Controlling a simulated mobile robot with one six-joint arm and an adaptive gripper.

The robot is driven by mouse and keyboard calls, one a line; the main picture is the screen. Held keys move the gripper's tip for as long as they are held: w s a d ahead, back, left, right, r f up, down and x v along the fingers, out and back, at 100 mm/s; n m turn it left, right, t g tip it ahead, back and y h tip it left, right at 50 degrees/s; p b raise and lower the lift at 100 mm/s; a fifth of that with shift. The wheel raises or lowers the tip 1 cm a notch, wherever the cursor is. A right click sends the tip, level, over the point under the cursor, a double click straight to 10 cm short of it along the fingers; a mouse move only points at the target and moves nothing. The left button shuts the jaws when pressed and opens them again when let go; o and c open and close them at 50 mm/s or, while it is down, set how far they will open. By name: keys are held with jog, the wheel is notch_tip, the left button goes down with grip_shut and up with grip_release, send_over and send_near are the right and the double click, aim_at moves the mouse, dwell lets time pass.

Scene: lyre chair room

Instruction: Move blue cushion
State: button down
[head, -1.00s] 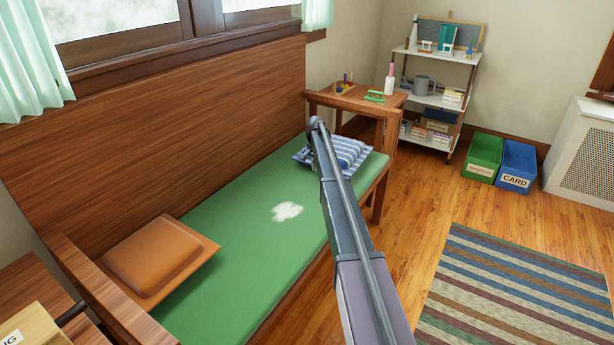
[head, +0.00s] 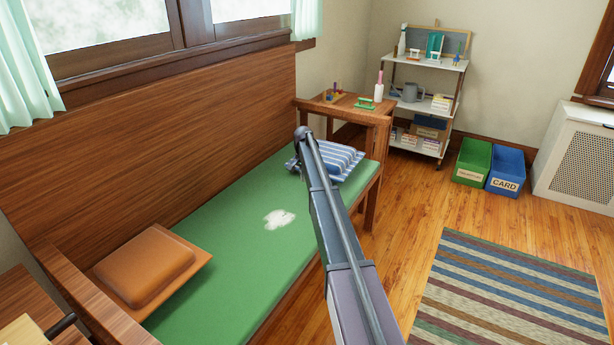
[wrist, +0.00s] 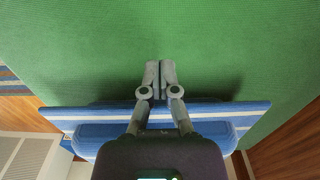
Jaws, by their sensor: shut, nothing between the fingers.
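The blue cushion, striped blue and white (head: 343,158), lies at the far right end of the green bench seat (head: 235,240), partly hidden behind my arm in the head view. In the wrist view the cushion (wrist: 95,118) spans the lower part, under and behind my gripper. My gripper (wrist: 160,66) is shut and empty. Its fingers pass across the cushion's near edge in that view, and the tips show against the green seat beyond it. Whether they touch anything cannot be told. In the head view my gripper (head: 293,164) shows only in part at the cushion's left side.
An orange cushion (head: 145,270) lies at the near left end of the bench. A pale patch (head: 280,219) marks the seat. A small wooden table (head: 345,106), a shelf cart (head: 415,146), green bin (head: 473,162) and blue bin (head: 505,171) stand beyond. A striped rug (head: 510,290) lies right.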

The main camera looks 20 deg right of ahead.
notch_tip(320, 180, up, 10)
jog(key=p, duration=1)
jog(key=shift+s+a, duration=0.15)
jog(key=shift+a, duration=0.05)
jog(key=shift+s+a, duration=0.1)
jog(key=s+a+n, duration=0.3)
jog(key=s+a, duration=0.2)
jog(key=s, duration=1.1)
jog(key=s+a+n, duration=0.3)
jog(key=s+a, duration=0.3)
jog(key=s, duration=1)
jog(key=s+a+n, duration=0.3)
jog(key=s+a, duration=0.3)
jog(key=s, duration=1.1)
jog(key=shift+a, duration=0.2)
